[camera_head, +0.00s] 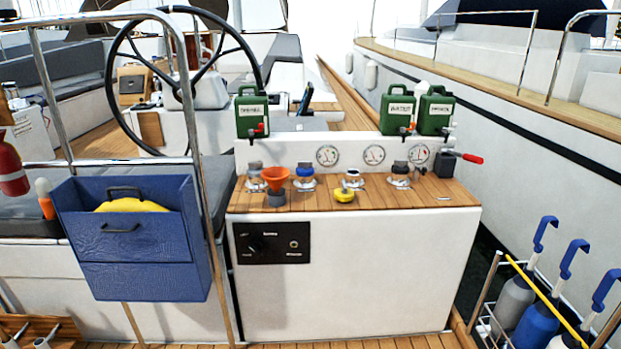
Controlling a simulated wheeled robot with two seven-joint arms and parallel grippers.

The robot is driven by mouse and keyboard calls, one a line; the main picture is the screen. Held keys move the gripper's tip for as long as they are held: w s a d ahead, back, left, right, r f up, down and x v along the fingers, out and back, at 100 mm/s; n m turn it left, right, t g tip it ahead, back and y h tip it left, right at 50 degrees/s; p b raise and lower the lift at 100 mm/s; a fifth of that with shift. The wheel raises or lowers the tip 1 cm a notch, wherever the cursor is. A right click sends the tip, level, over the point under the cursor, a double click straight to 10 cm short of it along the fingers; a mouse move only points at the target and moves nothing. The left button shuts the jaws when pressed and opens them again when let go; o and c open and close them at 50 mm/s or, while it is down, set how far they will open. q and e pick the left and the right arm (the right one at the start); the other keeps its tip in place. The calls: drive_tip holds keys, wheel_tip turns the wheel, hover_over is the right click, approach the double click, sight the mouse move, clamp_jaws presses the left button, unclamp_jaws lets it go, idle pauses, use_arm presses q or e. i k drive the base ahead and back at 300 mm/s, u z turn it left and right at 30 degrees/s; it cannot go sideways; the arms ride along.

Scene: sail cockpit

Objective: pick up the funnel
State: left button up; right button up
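An orange funnel (275,176) is near the left end of the wooden top of the white console (345,275), wide mouth up. A dark grey piece (276,198) shows directly below it; I cannot tell whether this is a stand or another object. Neither of my grippers is in view.
Deck fittings with caps, one blue (304,172), and a yellow knob (344,193) stand right of the funnel. Green canisters (252,115) with taps stand on the ledge behind. A blue bag (134,240) hangs on the left rail. Bottles (537,322) stand in a rack at right.

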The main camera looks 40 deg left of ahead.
sight(276, 177)
drive_tip(key=z, duration=0.15)
drive_tip(key=i, duration=1.55)
drive_tip(key=u, duration=0.4)
